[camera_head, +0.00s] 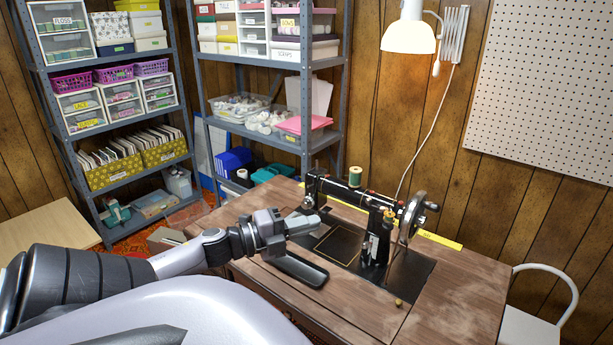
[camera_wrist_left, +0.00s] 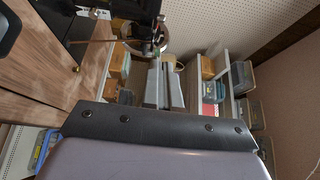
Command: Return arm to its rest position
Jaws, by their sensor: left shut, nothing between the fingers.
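My left arm comes in from the left in the head view, and its grey left gripper (camera_head: 312,221) is over the sewing table (camera_head: 430,325). Its fingers are together and empty, pointing right toward the black sewing machine (camera_head: 376,235). The gripper appears close to the left end of the machine; I cannot tell the exact gap. In the left wrist view the gripper fingers (camera_wrist_left: 162,84) show beyond a dark bolted plate. Part of the machine and its handwheel (camera_wrist_left: 133,46) shows there at the top left. My right gripper is not in view.
A green thread spool (camera_head: 355,176) stands on the machine. A small brown piece (camera_head: 398,302) lies near the table's front. A yellow strip (camera_head: 440,241) lies behind the machine. A lamp (camera_head: 409,37) hangs above, a white chair (camera_head: 540,325) stands right, and loaded shelves (camera_head: 110,65) stand behind.

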